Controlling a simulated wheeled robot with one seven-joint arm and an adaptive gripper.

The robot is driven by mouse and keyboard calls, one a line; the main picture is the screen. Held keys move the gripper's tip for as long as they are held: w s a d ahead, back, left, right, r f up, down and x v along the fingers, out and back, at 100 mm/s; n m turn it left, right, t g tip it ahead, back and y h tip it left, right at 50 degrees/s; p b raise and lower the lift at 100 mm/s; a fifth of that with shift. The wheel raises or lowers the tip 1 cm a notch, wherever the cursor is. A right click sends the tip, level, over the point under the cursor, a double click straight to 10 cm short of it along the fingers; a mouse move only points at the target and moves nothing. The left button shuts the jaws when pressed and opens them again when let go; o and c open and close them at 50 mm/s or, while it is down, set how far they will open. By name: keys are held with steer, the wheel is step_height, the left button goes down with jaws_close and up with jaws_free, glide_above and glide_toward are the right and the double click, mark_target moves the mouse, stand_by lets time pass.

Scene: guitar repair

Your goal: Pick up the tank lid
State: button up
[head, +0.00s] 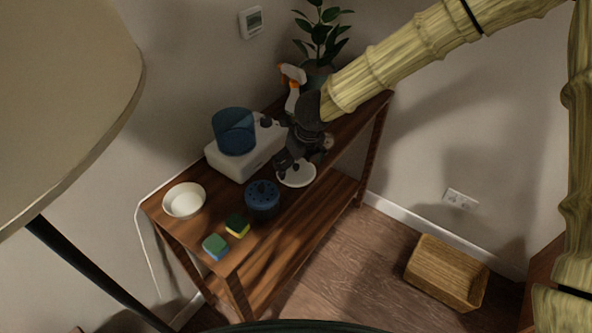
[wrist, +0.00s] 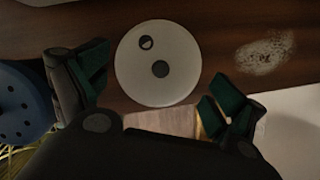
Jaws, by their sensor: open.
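The tank lid appears to be the white round disc lying flat on the wooden shelf table; it shows in the head view (head: 297,175) and the wrist view (wrist: 158,88). It has a small dark round spot at its middle and a hole near its edge. My gripper (head: 302,163) is open and empty above the disc. In the wrist view its two dark green fingertips (wrist: 154,80) stand apart on either side of the disc, the right one near its lower edge. Contact cannot be told. A blue translucent tank (head: 235,131) stands on a white base (head: 228,161).
A dark blue round part with holes (head: 262,197) sits left of the disc. Two sponges (head: 237,226) and a white bowl (head: 184,200) lie further left on the table (head: 213,275). A spray bottle (head: 292,88) and plant (head: 320,35) stand behind. A pale patch (wrist: 266,52) marks the wood.

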steer(key=shift+x, duration=0.95)
steer(key=shift+s+d, duration=0.1)
steer(key=c, duration=1.4)
steer(key=shift+c, duration=0.7)
steer(key=shift+s, duration=0.1)
